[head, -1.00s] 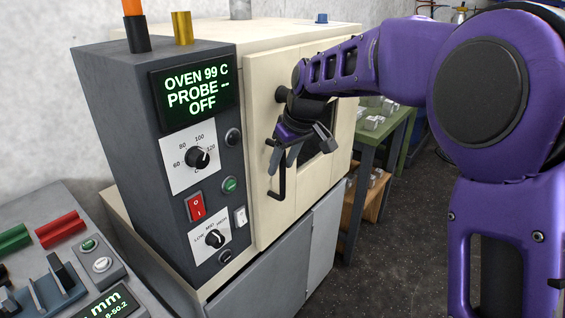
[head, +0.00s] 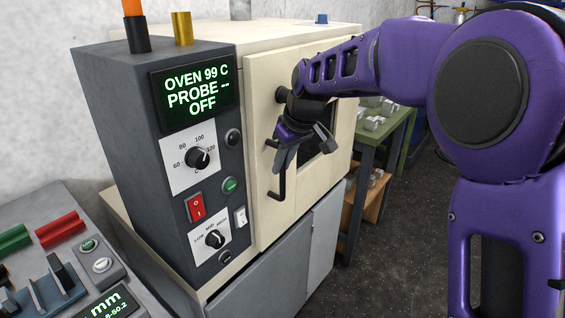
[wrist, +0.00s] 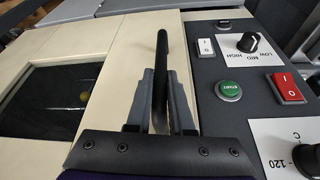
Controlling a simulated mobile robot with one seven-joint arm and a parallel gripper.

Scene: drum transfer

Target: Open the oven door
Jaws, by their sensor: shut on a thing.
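The oven (head: 300,45) is a cream box with a dark grey control panel on its left side. Its cream door (head: 262,100) looks closed and has a dark window, which also shows in the wrist view (wrist: 60,98). A black bar handle (head: 282,185) stands upright near the door's left edge. My gripper (head: 282,158) is at the handle. In the wrist view its two grey fingers (wrist: 164,100) lie on either side of the black handle (wrist: 162,50) and are shut on it. Part of the handle is hidden by the fingers.
The control panel (head: 150,130) beside the door carries knobs, a red switch and a display reading OVEN 99 C, PROBE --, OFF. A green table (head: 392,140) stands right of the oven. A grey console (head: 60,262) is at lower left. Dark floor (head: 400,260) is open in front.

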